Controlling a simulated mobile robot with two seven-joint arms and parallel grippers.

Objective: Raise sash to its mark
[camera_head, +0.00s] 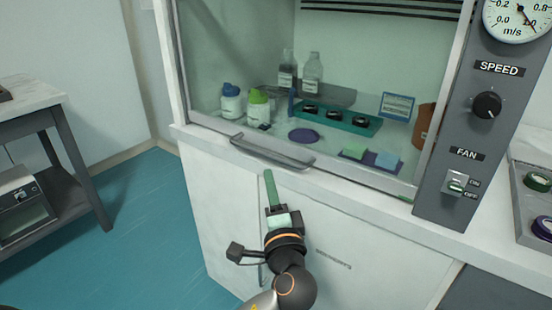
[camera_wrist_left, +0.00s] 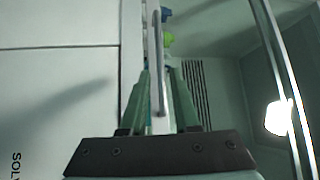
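The sash (camera_head: 345,60) is the clear front pane of the fume hood and looks nearly or fully lowered. Its grey bar handle (camera_head: 270,155) runs along the lower edge. My left gripper (camera_head: 268,172) is just below the handle in the head view, fingers pointing up at it. In the left wrist view the gripper (camera_wrist_left: 158,72) is open, and the handle (camera_wrist_left: 159,60) lines up with the gap between the fingers. I cannot tell whether they touch it. The mark is not clearly seen. My right gripper is out of view.
Behind the glass are bottles (camera_head: 257,108), a teal rack (camera_head: 336,118) and a purple disc (camera_head: 303,135). A grey panel on the right bears a gauge (camera_head: 516,18), a speed knob (camera_head: 487,105) and a fan switch (camera_head: 456,183). White cabinet doors (camera_head: 350,245) stand below.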

